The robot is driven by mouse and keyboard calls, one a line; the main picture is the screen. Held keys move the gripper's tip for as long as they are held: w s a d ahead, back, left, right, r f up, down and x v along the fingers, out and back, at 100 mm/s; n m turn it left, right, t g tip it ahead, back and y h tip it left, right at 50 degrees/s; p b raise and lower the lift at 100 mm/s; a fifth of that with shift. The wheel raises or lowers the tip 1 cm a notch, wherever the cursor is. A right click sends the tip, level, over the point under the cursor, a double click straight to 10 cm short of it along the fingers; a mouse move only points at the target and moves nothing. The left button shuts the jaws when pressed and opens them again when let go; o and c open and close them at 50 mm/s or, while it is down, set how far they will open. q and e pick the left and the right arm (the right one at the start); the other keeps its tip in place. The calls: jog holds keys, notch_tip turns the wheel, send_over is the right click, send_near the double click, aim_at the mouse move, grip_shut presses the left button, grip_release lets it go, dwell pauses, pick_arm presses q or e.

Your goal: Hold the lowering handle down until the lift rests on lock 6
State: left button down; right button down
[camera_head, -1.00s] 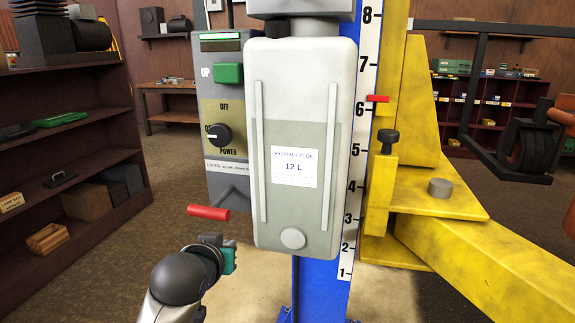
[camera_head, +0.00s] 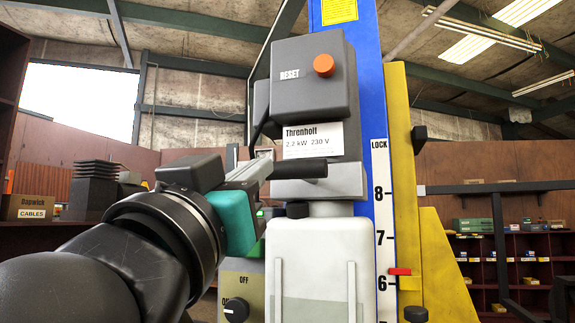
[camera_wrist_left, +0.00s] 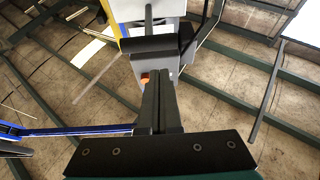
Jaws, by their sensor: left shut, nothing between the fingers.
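The lock scale (camera_head: 385,220) is a white strip with black numbers on the blue post. The red pointer (camera_head: 400,271) on the yellow lift carriage (camera_head: 404,180) stands a little above the 6 mark. My left gripper (camera_head: 322,168) is raised in front of the grey motor housing (camera_head: 310,110), shut and empty. Its black fingers also show shut in the left wrist view (camera_wrist_left: 160,90). I cannot tell whether they touch the housing. My right gripper is not in view.
The white oil tank (camera_head: 320,250) hangs below the motor. The control box (camera_head: 240,285) with its black knob is partly hidden behind my left arm. An orange button (camera_head: 324,65) sits on the motor housing. Shelves (camera_head: 500,260) stand at the right.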

aim_at(305, 176)
pick_arm(q)
jog(key=s+r, duration=0.1)
jog(key=s+r+h, duration=0.1)
jog(key=s, duration=0.1)
jog(key=shift+s+d+t, duration=0.1)
jog(key=shift+d+t, duration=0.05)
jog(key=shift+t, duration=0.15)
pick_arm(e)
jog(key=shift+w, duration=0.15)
